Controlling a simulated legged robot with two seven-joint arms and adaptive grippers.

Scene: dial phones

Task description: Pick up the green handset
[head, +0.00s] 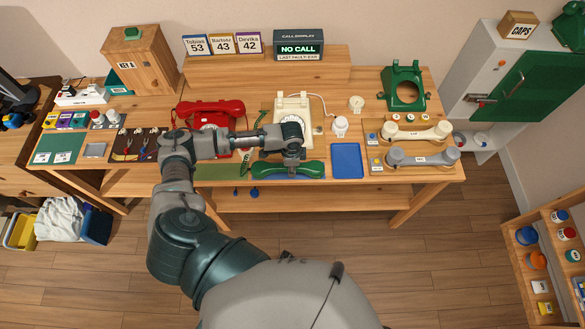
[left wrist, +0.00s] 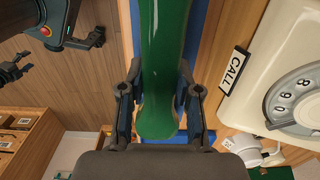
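The green handset (head: 288,169) lies near the front edge of the table, below the cream phone. In the left wrist view the green handset (left wrist: 160,65) runs lengthwise up the middle, its rounded end near my palm. My left gripper (head: 290,160) is over the handset in the head view. In the left wrist view my left gripper (left wrist: 160,72) has one finger on each side of the handset, with narrow gaps; I see no clear grip. Dark jointed parts of mine show at upper left there; I cannot tell whether they are my right gripper.
The cream dial phone (head: 297,113) stands just behind the handset. A blue tray (head: 347,160) lies to its right, a red phone (head: 210,112) behind and left. A white jar (head: 340,125) is close by. Cream (head: 415,131) and grey (head: 424,157) handsets rest farther right.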

